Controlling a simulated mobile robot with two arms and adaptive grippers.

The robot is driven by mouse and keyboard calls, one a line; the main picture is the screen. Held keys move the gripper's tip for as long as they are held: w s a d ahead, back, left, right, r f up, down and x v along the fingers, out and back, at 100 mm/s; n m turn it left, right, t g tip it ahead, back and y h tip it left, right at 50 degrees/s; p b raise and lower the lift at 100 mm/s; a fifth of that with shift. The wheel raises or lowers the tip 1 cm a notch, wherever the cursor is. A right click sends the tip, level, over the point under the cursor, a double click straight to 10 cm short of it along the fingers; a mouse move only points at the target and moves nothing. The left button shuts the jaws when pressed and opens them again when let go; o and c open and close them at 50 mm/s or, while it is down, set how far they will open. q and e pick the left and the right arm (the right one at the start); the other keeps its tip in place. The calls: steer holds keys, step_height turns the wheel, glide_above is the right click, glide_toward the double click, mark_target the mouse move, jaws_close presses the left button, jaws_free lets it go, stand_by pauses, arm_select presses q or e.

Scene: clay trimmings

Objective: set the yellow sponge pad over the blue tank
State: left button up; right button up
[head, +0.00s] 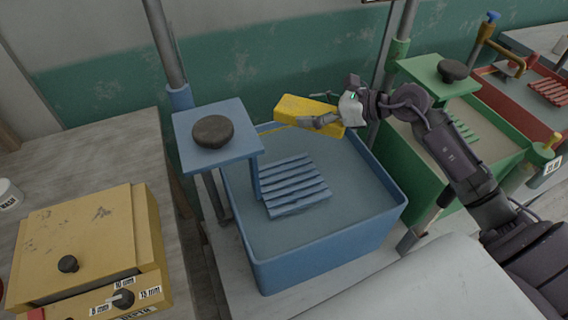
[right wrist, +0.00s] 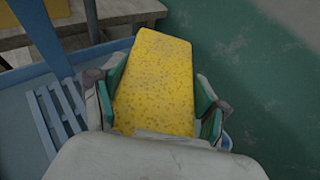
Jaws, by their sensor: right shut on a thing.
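The yellow sponge pad (head: 302,110) is a rectangular block. My right gripper (head: 325,121) is shut on it and holds it at the back of the blue tank (head: 330,254), near the tank's rear rim. In the right wrist view the sponge (right wrist: 155,80) sits between the two fingers (right wrist: 158,105). The blue tank is an open box with a grey-blue inside and a slatted blue rack (head: 296,184) in it. The exact height of the sponge above the tank cannot be told. My left gripper is in neither view.
A blue platform with a dark round stone (head: 212,131) stands at the tank's left rear corner. A green tank (head: 408,152) stands to the right, with a red tank (head: 508,100) beyond. A yellow box with a knob (head: 80,240) sits on the wooden table at left.

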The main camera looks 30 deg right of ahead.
mark_target(290, 181)
steer(key=s+a+f+p, duration=0.1)
steer(key=a, duration=0.1)
steer(key=s+a+f, duration=0.1)
steer(key=s+a, duration=0.1)
steer(key=s+a+f+p, duration=0.1)
steer(key=s+a+f, duration=0.1)
steer(key=shift+s+a+p, duration=0.2)
steer(key=shift+a+p, duration=0.05)
steer(key=shift+p, duration=0.05)
steer(key=shift+s+a+f+p, duration=0.3)
steer(key=shift+s+a+f, duration=0.35)
steer(key=shift+a+f, duration=0.35)
step_height(290, 181, down, 3)
steer(key=shift+f, duration=0.6)
steer(key=o, duration=1.2)
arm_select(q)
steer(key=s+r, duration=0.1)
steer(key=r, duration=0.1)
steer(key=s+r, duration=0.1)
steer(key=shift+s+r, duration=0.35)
